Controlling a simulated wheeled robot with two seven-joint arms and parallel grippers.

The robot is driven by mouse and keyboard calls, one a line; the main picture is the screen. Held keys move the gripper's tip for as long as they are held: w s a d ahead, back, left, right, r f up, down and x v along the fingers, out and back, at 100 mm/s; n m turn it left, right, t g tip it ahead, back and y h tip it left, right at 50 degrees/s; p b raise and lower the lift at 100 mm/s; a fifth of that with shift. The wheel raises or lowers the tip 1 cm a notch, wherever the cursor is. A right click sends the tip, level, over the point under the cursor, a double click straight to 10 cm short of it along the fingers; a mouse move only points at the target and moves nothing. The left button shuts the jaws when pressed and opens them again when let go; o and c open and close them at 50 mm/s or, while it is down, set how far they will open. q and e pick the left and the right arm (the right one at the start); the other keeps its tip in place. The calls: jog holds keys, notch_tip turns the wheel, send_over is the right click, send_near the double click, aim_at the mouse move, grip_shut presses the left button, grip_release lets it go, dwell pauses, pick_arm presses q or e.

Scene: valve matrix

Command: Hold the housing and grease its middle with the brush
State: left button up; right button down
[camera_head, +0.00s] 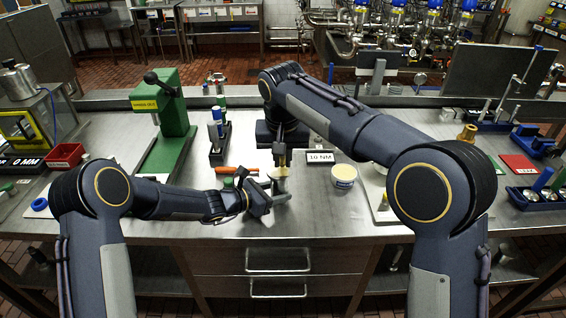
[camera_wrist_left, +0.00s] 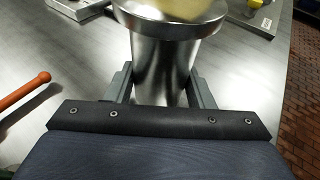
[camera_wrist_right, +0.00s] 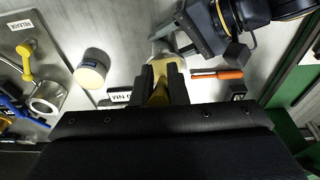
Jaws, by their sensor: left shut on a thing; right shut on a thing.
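The housing (camera_wrist_left: 163,70) is a shiny metal cylinder with a wider flange on top. It stands upright on the bench between the fingers of my left gripper (camera_wrist_left: 162,92), which is shut on it. It also shows in the head view (camera_head: 281,187), beside my left gripper (camera_head: 268,196). My right gripper (camera_head: 281,150) points down above the housing, shut on the brush (camera_wrist_right: 159,92), whose yellowish handle shows between its fingers. The brush's lower end is at the housing's top; contact is hard to tell. A pale yellow patch (camera_wrist_right: 160,62) covers the housing's top; the bristles are not distinct.
A tub with pale contents (camera_head: 344,176) and a 10 NM sign (camera_head: 320,157) stand right of the housing. An orange-handled tool (camera_head: 236,170) lies to its left. A green press (camera_head: 165,120) stands further left. The bench's front edge is close.

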jog(key=w, duration=0.3)
jog(key=shift+w+a+f, duration=0.1)
jog(key=shift+w, duration=0.05)
jog(key=shift+r, duration=4.4)
pick_arm(q)
jog(key=o, duration=0.9)
jog(key=shift+c, duration=0.2)
jog(key=v, duration=1.1)
jog(key=shift+s+a+r, duration=0.2)
jog(key=shift+s+a, duration=0.1)
jog(key=shift+s, duration=0.1)
pick_arm(e)
jog(key=shift+s+f, duration=0.1)
jog(key=shift+s, duration=0.1)
